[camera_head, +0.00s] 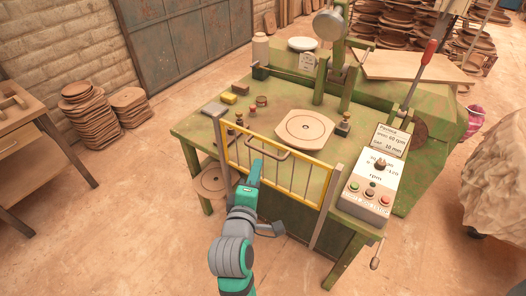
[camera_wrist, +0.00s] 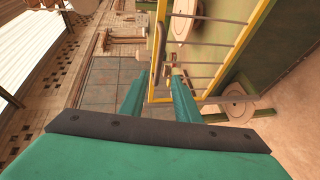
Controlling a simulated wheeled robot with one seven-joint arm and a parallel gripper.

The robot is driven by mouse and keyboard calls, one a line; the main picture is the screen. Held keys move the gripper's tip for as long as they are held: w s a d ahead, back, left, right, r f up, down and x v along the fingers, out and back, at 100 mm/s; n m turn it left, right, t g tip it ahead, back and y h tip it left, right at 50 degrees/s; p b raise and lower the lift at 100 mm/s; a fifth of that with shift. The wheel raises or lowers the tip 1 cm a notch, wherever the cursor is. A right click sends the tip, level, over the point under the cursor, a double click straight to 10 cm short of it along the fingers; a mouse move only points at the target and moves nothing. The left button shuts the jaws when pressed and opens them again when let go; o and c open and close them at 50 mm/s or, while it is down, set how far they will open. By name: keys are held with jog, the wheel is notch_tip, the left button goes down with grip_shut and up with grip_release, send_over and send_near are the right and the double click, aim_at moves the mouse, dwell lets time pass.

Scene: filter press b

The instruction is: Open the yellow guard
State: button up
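The yellow guard (camera_head: 326,188) is a barred frame standing upright along the front edge of the green press table, between two grey posts. It looks closed. Its dark handle (camera_head: 268,154) sticks out at the upper left part of the guard. My gripper (camera_head: 256,163) is in front of the guard, close to the left end of the handle. In the wrist view, the two teal fingers (camera_wrist: 161,72) are apart. The handle (camera_wrist: 160,45) shows in line with the gap, near the fingertips; I cannot tell whether it is between them. The guard's yellow rail (camera_wrist: 252,35) runs to the right.
A control box (camera_head: 366,187) with knob and buttons stands right of the guard. A red-tipped lever (camera_head: 428,52) rises behind it. A round plate (camera_head: 304,130) lies on the table (camera_head: 197,127) behind the guard.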

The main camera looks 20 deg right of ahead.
aim_at(263, 150)
jog(key=x, duration=1.1)
jog(key=shift+r, duration=0.1)
grip_shut()
